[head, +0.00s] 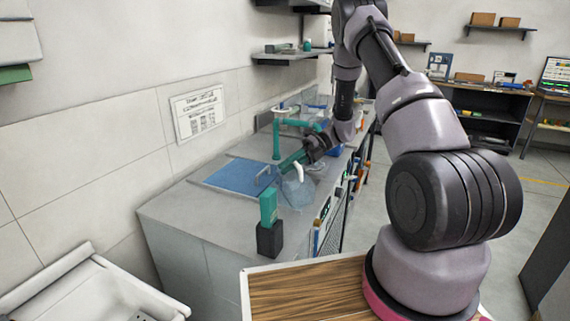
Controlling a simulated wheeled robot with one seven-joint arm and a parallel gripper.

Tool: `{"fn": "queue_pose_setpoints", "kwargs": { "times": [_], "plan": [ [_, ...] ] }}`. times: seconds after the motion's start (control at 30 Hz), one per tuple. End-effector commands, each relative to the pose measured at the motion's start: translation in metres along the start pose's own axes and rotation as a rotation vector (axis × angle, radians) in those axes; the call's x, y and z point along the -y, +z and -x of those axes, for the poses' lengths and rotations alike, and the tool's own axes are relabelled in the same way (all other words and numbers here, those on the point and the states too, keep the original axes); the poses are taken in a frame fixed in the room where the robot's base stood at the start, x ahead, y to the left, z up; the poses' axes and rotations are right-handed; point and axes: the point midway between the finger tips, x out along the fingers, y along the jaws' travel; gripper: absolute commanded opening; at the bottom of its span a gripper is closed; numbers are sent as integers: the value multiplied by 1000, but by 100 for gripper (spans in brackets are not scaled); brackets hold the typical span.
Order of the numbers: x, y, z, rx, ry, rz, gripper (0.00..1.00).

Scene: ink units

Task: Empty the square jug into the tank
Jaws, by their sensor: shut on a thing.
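A clear, see-through vessel (297,192), which I take for the square jug, is at the front edge of the grey bench, right of the blue mat. A teal bar (291,161) slants above it, and a small white piece shows by its top. My gripper (307,153) is at the upper end of the teal bar, shut; the fingertips are small and the exact hold is hard to see. Whether the vessel touches the bench is unclear. A clear box (316,103) farther back, partly behind a teal pipe stand, may be the tank. Any contents are too small to tell.
A teal block on a black base (269,238) stands at the bench's near corner. The teal pipe stand (277,135) rises behind. The near left bench top (195,207) is bare. A shelf (290,56) hangs above.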

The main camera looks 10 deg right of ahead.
Motion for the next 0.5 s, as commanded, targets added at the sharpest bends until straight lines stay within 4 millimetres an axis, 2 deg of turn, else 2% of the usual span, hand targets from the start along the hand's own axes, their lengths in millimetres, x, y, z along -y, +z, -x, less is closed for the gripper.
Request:
{"fn": "queue_pose_setpoints", "kwargs": {
  "times": [0.5],
  "plan": [
    [-24, -47, 7, 195, -40, 448, 0]
  ]
}}
